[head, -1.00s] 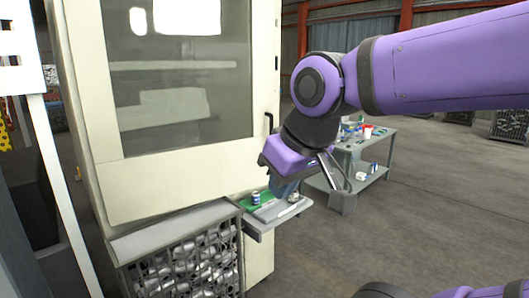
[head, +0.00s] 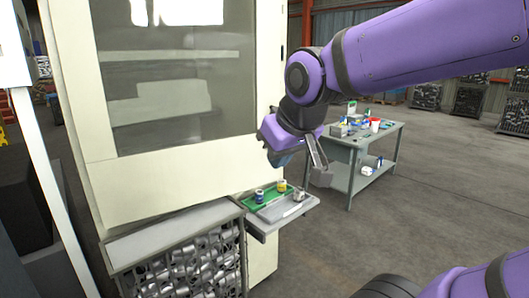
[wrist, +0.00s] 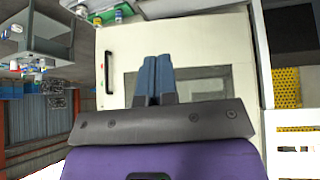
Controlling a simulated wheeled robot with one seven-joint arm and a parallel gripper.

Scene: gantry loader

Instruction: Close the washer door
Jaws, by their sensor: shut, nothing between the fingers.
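The washer door (head: 180,165) is a large cream panel with a grey window, filling the left of the head view. I cannot tell if it is fully shut or slightly ajar. Its dark vertical handle (wrist: 109,72) shows near the door's left edge in the wrist view; in the head view it is mostly hidden beside my arm. My gripper (head: 281,158) is at the door's right edge in the head view. Its blue fingers (wrist: 156,60) are together and empty, pointing toward the door in the wrist view. Contact with the door cannot be made out.
A small shelf (head: 262,228) with a green tray and several small cans juts out below the gripper. A wire bin of metal parts (head: 195,262) stands under the door. A grey workbench (head: 378,142) with items stands behind right. The floor at right is clear.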

